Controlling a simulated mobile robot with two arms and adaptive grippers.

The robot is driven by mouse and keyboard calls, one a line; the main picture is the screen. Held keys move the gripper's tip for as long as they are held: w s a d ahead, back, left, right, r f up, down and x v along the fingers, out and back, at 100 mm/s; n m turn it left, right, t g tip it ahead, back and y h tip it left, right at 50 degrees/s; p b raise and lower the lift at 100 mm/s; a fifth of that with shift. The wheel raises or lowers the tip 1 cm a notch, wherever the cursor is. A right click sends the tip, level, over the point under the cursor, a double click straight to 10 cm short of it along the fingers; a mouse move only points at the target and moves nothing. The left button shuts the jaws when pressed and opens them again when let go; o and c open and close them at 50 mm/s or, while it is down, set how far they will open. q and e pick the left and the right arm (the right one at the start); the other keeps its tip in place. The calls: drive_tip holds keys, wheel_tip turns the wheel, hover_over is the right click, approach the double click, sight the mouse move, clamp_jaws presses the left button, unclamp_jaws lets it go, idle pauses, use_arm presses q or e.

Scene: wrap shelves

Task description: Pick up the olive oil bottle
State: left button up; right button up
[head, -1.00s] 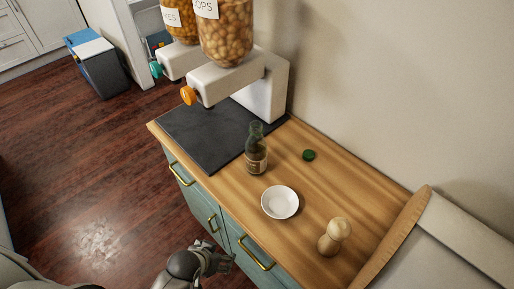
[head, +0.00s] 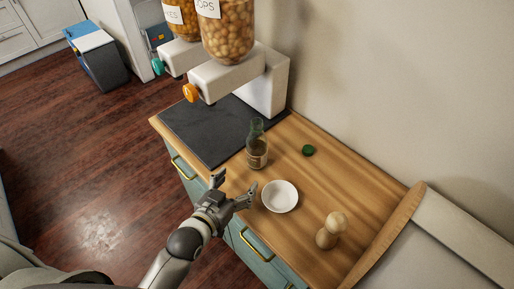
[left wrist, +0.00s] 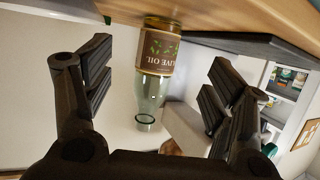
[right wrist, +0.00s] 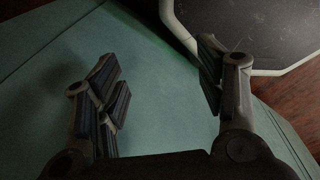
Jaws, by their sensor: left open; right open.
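A white bowl (head: 280,196) sits close to my left gripper's right finger. A green cap (head: 308,150) lies behind it, and a wooden mill (head: 330,231) stands to the right. A dispenser (head: 228,72) stands over the dark slab (head: 205,128) behind the bottle.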

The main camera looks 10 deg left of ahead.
sight(252, 151)
use_arm(q)
drive_tip(key=shift+w+d+r+t+h, duration=0.15)
drive_tip(key=shift+w+r+t, duration=0.25)
drive_tip(key=shift+t, duration=0.1)
drive_tip(key=shift+w+d+r+t+h, duration=0.1)
drive_tip(key=shift+w+r+t+h, duration=0.05)
drive_tip(key=shift+w+r+t, duration=0.5)
drive_tip(key=shift+r+t, duration=0.4)
drive_tip(key=shift+t, duration=0.15)
drive_tip(key=shift+w+r, duration=0.15)
drive_tip(key=shift+w, duration=0.15)
drive_tip(key=p+x, duration=0.1)
drive_tip(key=x, duration=0.3)
drive_tip(key=shift+w+d, duration=0.1)
drive_tip(key=shift+d, duration=0.05)
drive_tip(key=shift+x, duration=0.75)
drive_tip(key=p+x, duration=0.1)
drive_tip(key=x, duration=0.3)
drive_tip(key=shift+w, duration=0.3)
drive_tip(key=shift+s+r, duration=0.1)
drive_tip(key=shift+c, duration=0.5)
drive_tip(key=c, duration=1.2)
drive_tip(key=shift+c, duration=0.9)
use_arm(e)
drive_tip(key=shift+a+r, duration=0.2)
drive_tip(key=shift+r, duration=0.4)
drive_tip(key=shift+a+r, duration=0.2)
drive_tip(key=shift+r, duration=0.35)
